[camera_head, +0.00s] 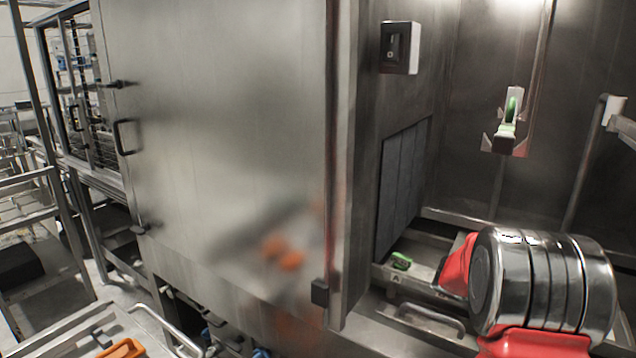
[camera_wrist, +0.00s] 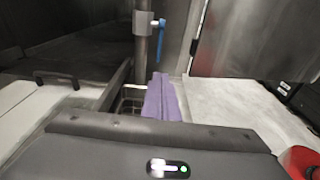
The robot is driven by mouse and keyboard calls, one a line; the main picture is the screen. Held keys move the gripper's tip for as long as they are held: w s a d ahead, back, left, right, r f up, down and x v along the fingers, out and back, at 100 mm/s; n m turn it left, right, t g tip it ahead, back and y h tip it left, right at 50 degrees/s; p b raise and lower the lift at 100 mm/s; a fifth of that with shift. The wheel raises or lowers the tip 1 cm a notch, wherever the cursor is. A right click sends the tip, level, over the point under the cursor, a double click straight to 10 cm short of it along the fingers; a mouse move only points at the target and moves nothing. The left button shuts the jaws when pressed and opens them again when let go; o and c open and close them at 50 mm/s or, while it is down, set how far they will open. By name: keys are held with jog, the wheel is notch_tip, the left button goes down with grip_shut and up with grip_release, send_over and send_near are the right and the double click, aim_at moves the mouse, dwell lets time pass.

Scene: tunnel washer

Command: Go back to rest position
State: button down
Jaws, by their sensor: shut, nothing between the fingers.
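My gripper (camera_wrist: 162,78) shows in the wrist view as two purple fingers side by side, beyond a dark grey body with a small lit panel. The fingers are together, with nothing seen between them. Beyond them are a metal post and steel surfaces. In the head view, part of my arm, chrome and red, fills the lower right; my gripper is not seen there. The washer's large steel door (camera_head: 220,140) stands at the left and centre, with a blurred orange reflection in it.
A black switch box (camera_head: 396,47) is on the steel panel. A green-lit fitting (camera_head: 510,125) is on the back wall. A grey strip curtain (camera_head: 402,185) covers an opening, with a small green object (camera_head: 401,261) below it. A blue-handled part (camera_wrist: 161,42) is on the post. Metal racks stand far left.

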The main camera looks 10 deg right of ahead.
jog(key=s+a+m+t+y, duration=0.2)
jog(key=a+m+t+y, duration=0.1)
jog(key=a, duration=1)
jog(key=s+a+m+t+y, duration=0.2)
jog(key=a+t+y, duration=0.3)
jog(key=a, duration=0.9)
jog(key=s+a+r+m+t+y, duration=0.1)
jog(key=a+m+t+y, duration=0.3)
jog(key=a+t, duration=0.4)
jog(key=shift+s+a+m, duration=0.3)
jog(key=shift+s+a, duration=0.35)
jog(key=shift+a, duration=2.15)
